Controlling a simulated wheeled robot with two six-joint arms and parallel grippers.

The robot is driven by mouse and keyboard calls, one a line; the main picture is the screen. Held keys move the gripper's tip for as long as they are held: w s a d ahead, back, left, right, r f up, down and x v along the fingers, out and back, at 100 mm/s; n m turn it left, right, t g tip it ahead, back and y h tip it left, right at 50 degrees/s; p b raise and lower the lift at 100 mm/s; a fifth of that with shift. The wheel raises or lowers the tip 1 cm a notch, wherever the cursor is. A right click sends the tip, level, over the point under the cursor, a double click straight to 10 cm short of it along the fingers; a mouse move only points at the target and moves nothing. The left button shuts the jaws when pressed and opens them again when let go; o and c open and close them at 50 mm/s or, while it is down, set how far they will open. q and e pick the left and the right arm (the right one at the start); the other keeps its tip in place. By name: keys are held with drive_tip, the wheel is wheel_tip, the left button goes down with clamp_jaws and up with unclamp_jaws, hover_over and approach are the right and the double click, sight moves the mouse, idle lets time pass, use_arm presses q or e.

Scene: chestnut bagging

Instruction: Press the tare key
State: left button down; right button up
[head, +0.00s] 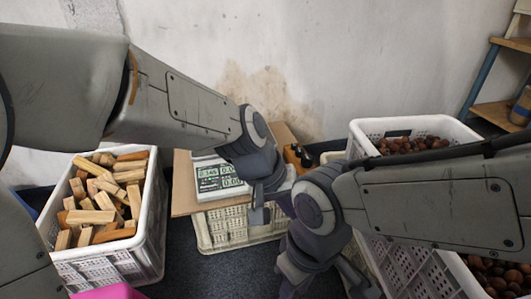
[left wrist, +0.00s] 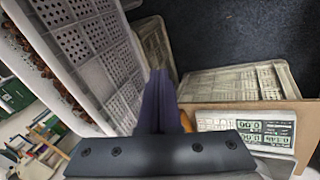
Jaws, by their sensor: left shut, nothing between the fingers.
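My left gripper (head: 258,216) is shut and empty, pointing down at the front right of the scale. Its wrist covers the right part of the scale, and I cannot make out the tare key. In the left wrist view the closed fingers (left wrist: 158,76) appear left of the scale; contact cannot be told. My right gripper (head: 350,279) hangs low at the lower middle, partly hidden by its own wrist.
A white crate (head: 152,235) of wood blocks stands left. A white crate (head: 359,128) of chestnuts stands right, with more chestnuts (head: 500,275) at the lower right. The board (head: 183,190) rests on a pale crate (head: 225,228). A shelf (head: 497,113) stands far right.

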use_arm(q)
drive_tip(key=w+d+f+n+t+h+b, duration=0.15)
drive_tip(key=w+n, duration=0.35)
drive_tip(key=w, duration=0.7)
drive_tip(key=w+d+f+n+t+h+b, duration=0.1)
drive_tip(key=w+f+n+t+b, duration=0.3)
drive_tip(key=w, duration=0.8)
drive_tip(key=w+a+f+n+t+y+b, duration=0.1)
drive_tip(key=w+a+n, duration=0.3)
drive_tip(key=w, duration=0.4)
drive_tip(key=w+a+f+n+t+y, duration=0.1)
drive_tip(key=w+a+f+n+t, duration=0.1)
drive_tip(key=w, duration=0.6)
drive_tip(key=a+f+n, duration=0.1)
drive_tip(key=a+n, duration=0.1)
drive_tip(key=n, duration=0.1)
drive_tip(key=shift+a+f+n+b, duration=0.25)
drive_tip(key=shift+n+b, duration=0.05)
drive_tip(key=shift+b, duration=0.05)
drive_tip(key=shift+t, duration=0.25)
drive_tip(key=shift+w+a+f+b, duration=0.1)
drive_tip(key=shift+w+f+b, duration=0.5)
drive_tip(key=shift+f, duration=0.8)
drive_tip(key=shift+w+a+f+b, duration=0.1)
drive_tip(key=shift+w+f+b, duration=0.2)
drive_tip(key=shift+f+b, duration=0.85)
drive_tip(key=shift+w+a+f+b, duration=0.1)
drive_tip(key=shift+w+f+b, duration=0.35)
drive_tip(key=shift+f, duration=1.2)
